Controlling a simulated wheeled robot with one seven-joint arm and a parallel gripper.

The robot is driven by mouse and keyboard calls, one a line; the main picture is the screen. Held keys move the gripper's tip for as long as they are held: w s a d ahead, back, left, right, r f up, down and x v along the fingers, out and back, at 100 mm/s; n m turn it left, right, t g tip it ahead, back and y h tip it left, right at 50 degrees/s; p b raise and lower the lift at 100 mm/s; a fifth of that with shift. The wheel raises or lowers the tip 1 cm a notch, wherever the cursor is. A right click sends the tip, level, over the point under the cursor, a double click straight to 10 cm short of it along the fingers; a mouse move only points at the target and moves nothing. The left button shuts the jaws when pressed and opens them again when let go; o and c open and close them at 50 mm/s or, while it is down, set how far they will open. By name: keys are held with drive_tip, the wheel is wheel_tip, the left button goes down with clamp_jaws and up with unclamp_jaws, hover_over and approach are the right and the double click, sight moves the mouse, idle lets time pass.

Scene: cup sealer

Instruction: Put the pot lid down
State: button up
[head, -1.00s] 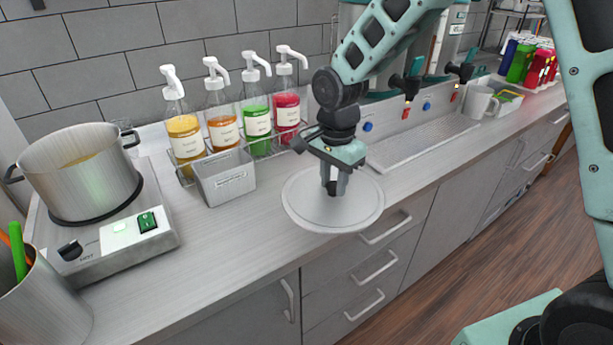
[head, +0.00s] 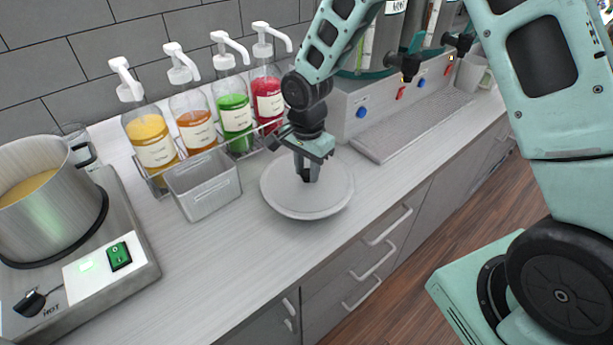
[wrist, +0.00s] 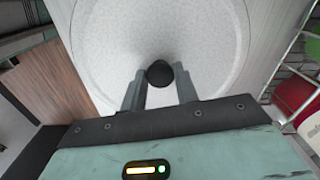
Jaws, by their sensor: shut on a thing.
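The pot lid (head: 328,200) is a round grey disc with a dark knob (wrist: 159,73) at its centre. It is level at the counter, right of the grey bin; whether it touches the counter or hangs just above it I cannot tell. My gripper (head: 307,177) is over the lid's middle, shut on the knob. In the wrist view the two fingers of my gripper (wrist: 159,90) stand on either side of the knob, and the lid (wrist: 205,45) spreads out beyond them. The pot (head: 45,205) stands open on the hot plate at the left, with yellowish liquid in it.
The hot plate (head: 130,225) has a lit green switch. A grey bin (head: 203,190) and several pump bottles (head: 235,118) in a wire rack stand left of and behind the lid. A drip tray (head: 410,125) lies to the right. Counter in front of the bin is clear.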

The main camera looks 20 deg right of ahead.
sight(307, 173)
drive_tip(key=shift+f+p, duration=0.4)
drive_tip(key=shift+f, duration=1.45)
drive_tip(key=shift+f, duration=0.2)
drive_tip(key=o, duration=1.1)
drive_tip(key=shift+r, duration=0.1)
